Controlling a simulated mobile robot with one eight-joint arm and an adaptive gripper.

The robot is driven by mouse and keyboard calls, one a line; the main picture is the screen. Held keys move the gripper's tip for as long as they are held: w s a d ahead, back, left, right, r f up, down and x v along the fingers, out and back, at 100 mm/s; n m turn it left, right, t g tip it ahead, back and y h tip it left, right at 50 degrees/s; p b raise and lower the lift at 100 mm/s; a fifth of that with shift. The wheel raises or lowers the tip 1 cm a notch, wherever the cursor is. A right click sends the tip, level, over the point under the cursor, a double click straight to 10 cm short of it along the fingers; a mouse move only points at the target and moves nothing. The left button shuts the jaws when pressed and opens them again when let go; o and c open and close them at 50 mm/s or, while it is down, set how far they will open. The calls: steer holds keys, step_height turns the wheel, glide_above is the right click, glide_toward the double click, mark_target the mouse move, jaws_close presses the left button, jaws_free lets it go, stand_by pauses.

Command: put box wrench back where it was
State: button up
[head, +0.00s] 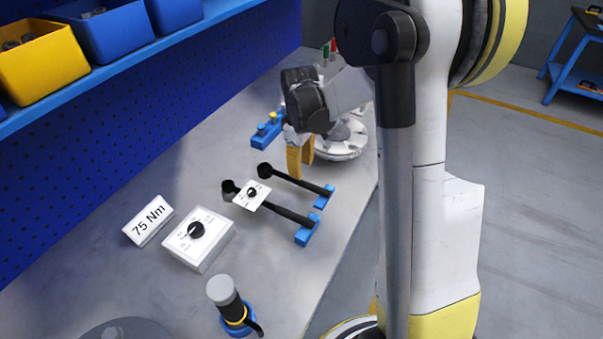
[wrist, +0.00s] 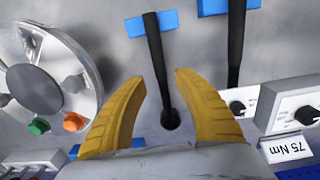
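The box wrench appears to be the dark tool (head: 298,182) with a ring end, lying on the bench with its handle end at a blue holder (head: 325,197). In the wrist view this wrench (wrist: 157,58) runs between my yellow fingers, its ring end closer to the palm. My gripper (head: 301,160) is over the bench beside the wrench; in the wrist view my gripper (wrist: 160,80) is open, with gaps on both sides of the handle. Whether the wrench touches the bench at its ring end is not clear.
A second dark wrench (head: 286,212) with a white dial card lies parallel, close by. The flanged shell (head: 343,150) stands behind my gripper. A white dial box (head: 200,240), a 75 Nm sign (head: 148,220) and an upright grey-topped tool (head: 228,297) stand nearer. Bins (head: 42,62) sit on the shelf.

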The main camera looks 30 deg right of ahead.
mark_target(301, 181)
steer(key=s+a+r+m+t+p, duration=0.1)
steer(key=s+a+r+t, duration=0.2)
steer(key=r, duration=0.4)
steer(key=s+a+r+m+p, duration=0.1)
steer(key=s+a+r+m, duration=0.2)
steer(key=r, duration=0.4)
steer(key=s+a+r+m+t, duration=0.2)
steer(key=s+a+t, duration=0.2)
steer(key=s, duration=0.7)
steer(key=shift+s+a+m, duration=0.4)
steer(key=shift+a, duration=0.05)
steer(key=shift+a, duration=0.1)
